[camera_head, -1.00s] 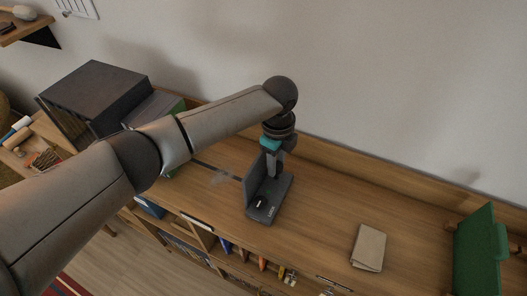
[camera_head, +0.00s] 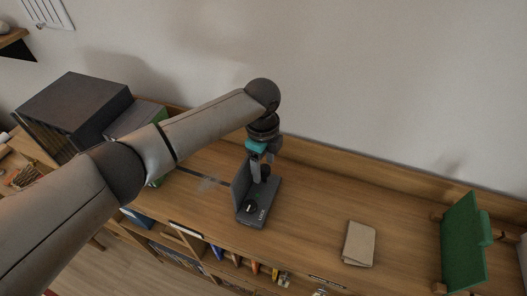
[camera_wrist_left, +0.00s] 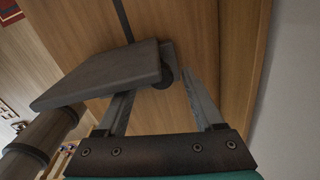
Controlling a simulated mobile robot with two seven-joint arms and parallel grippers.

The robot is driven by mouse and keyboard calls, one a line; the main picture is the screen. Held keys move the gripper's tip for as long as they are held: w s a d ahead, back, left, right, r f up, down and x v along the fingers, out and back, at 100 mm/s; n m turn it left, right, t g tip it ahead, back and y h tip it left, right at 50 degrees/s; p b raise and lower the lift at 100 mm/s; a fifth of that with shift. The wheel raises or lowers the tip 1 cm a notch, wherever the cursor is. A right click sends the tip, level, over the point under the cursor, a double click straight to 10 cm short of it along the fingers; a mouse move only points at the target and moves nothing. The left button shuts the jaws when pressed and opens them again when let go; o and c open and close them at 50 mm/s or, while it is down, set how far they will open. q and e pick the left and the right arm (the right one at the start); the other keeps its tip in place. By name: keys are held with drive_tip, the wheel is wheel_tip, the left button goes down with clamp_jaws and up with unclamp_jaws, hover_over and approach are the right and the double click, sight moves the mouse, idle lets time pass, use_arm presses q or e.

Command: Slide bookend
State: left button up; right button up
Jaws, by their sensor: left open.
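The dark grey L-shaped bookend (camera_head: 262,215) stands on the wooden shelf top, with its upright plate on the left and its base lying toward the front right. My left gripper (camera_head: 258,176) points down at the bookend's upright. In the left wrist view the bookend's flat plate (camera_wrist_left: 100,76) lies by the left finger and hides part of it. The left gripper (camera_wrist_left: 165,98) is open there, with a dark round knob between its fingers. The right finger stands apart from the bookend. I cannot tell whether the left finger touches it. My right gripper is not in view.
A dark box (camera_head: 72,108) and grey and green cases (camera_head: 136,120) stand at the left end. A tan booklet (camera_head: 359,244) lies on the right, before a green upright panel (camera_head: 462,246). The shelf top is bare around the bookend. A wall runs behind.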

use_arm(q)
wheel_tip(320, 180, up, 15)
drive_tip(key=shift+s, duration=0.25)
drive_tip(key=shift+a, duration=0.1)
idle(0.3)
